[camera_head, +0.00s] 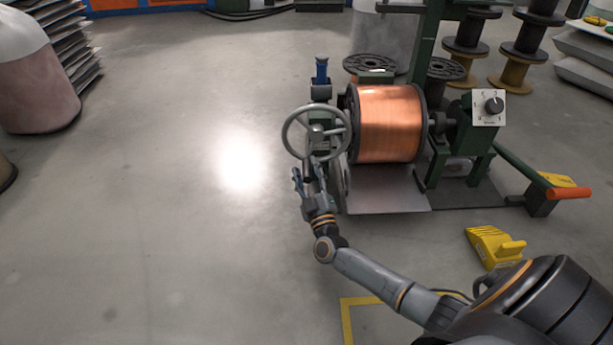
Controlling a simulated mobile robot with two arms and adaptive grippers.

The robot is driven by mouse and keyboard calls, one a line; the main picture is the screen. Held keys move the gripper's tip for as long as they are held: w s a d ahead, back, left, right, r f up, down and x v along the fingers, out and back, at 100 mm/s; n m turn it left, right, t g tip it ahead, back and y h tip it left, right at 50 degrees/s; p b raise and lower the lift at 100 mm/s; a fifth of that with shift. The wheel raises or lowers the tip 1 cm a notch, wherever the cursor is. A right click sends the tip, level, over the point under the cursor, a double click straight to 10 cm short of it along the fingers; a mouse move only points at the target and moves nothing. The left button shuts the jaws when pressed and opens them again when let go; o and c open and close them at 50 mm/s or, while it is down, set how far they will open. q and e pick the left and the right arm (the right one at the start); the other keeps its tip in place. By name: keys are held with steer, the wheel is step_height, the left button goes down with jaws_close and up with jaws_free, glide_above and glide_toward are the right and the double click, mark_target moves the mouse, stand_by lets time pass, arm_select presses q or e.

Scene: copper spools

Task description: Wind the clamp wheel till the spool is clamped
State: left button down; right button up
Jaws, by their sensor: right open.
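The clamp wheel (290,140) is a grey handwheel with spokes, on the left side of a green winding stand. The copper spool (390,125), with dark flanges, sits in the stand just right of the wheel, above a grey plate. My right gripper (309,172) is open, just below the wheel's lower rim. It overlaps the lower part of the wheel in the picture; whether a finger touches the rim I cannot tell. My left gripper is out of view.
A dial box (490,107) and an orange-handled lever (568,193) are on the stand's right. A yellow wedge (492,245) lies on the floor. Empty dark spools (468,40) stand behind. A wrapped bale (35,85) is at far left. The floor left of the stand is clear.

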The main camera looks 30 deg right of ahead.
steer(key=shift+w+r, duration=0.1)
steer(key=shift+w, duration=0.15)
jaws_close()
